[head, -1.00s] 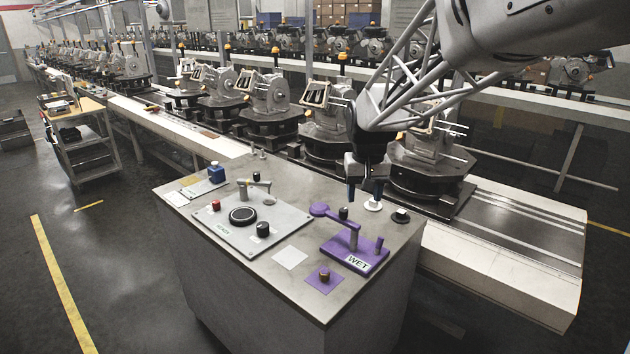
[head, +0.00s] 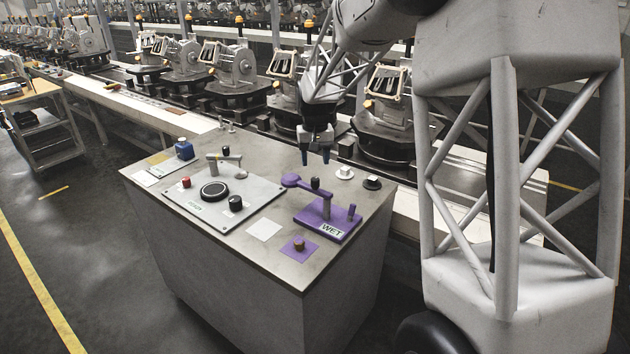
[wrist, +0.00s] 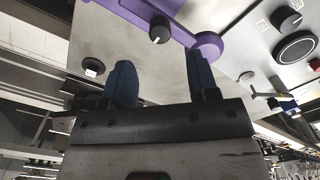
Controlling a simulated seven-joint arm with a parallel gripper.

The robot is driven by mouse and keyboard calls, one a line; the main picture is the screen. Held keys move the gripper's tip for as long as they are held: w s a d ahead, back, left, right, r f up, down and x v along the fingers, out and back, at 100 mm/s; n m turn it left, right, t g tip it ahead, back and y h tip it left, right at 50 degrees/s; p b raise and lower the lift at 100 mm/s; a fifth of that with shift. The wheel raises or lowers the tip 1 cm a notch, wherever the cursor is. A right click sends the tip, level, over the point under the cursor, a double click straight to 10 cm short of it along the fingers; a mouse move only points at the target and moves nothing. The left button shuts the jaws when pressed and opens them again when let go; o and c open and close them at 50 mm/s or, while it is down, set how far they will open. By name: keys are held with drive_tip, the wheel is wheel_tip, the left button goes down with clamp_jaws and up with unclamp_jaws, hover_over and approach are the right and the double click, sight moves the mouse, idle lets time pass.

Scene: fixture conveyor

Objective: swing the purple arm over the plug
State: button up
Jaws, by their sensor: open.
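The purple arm (head: 303,190) is mounted on a post on a purple base (head: 334,220) marked WET. It points to the back left, its round end (head: 290,180) near the grey plate, and carries a black knob (head: 315,183). The plug (head: 299,243), a small brown peg, stands uncovered on a purple square at the bench's front. My gripper (head: 315,157) is open and empty, behind and above the black knob. In the wrist view, my fingers (wrist: 160,70) point toward the purple arm (wrist: 175,28) and its knob (wrist: 158,33), apart from both.
A grey plate (head: 240,215) with black knobs, a red button and a lever lies left of the arm. White (head: 344,173) and black (head: 372,182) knobs stand at the bench's right. A conveyor with machines runs behind. The bench's front left is clear.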

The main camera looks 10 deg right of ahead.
sight(315, 179)
drive_tip(key=shift+f, duration=0.15)
drive_tip(key=shift+f, duration=3.8)
clamp_jaws()
